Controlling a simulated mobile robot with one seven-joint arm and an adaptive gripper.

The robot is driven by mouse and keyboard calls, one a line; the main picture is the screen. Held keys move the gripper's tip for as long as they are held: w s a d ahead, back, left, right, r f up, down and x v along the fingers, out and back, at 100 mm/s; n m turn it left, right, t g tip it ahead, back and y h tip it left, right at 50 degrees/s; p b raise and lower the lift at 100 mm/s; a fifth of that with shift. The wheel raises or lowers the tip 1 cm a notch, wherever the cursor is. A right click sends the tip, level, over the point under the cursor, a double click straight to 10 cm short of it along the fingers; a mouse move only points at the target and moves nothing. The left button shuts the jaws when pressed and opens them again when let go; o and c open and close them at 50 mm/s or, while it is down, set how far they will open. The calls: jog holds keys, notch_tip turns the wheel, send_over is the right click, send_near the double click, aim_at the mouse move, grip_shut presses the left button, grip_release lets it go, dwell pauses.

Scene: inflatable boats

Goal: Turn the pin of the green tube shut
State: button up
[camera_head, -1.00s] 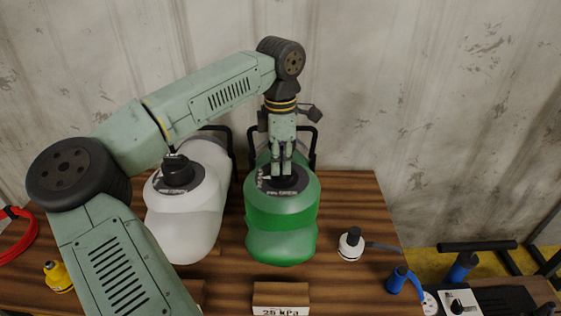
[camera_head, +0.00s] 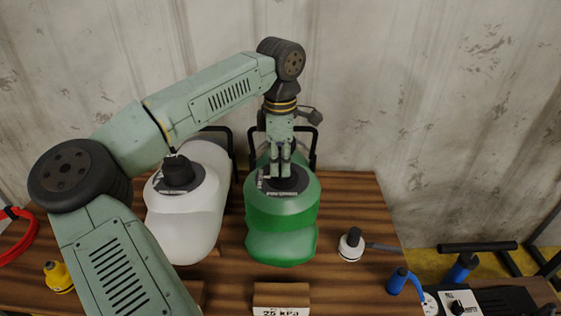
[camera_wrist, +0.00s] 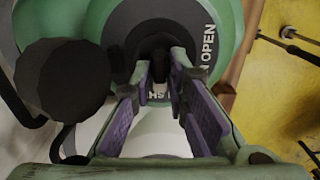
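The green tube (camera_head: 281,214) lies on the wooden table, with a black round valve plate (camera_wrist: 206,17) on its top. White lettering on the plate reads partly "N OPEN" and, between my fingers, a partly covered "SH". My gripper (camera_head: 283,175) points straight down onto this valve. In the wrist view its purple-padded fingers (camera_wrist: 160,76) stand on both sides of the dark pin (camera_wrist: 158,68) and appear closed on it. The fingers hide much of the pin, so its exact angle is hard to read.
A white tube (camera_head: 187,222) with a black valve knob (camera_head: 178,172) lies close on the left. A small white-and-black fitting (camera_head: 351,245) stands to the right. A wooden block labelled 25 kPa (camera_head: 281,296) is at the front. Black frames (camera_head: 314,148) stand behind the tubes.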

aim_at(280, 166)
jog(key=shift+o, duration=1.3)
jog(key=shift+r, duration=0.1)
notch_tip(280, 166, up, 12)
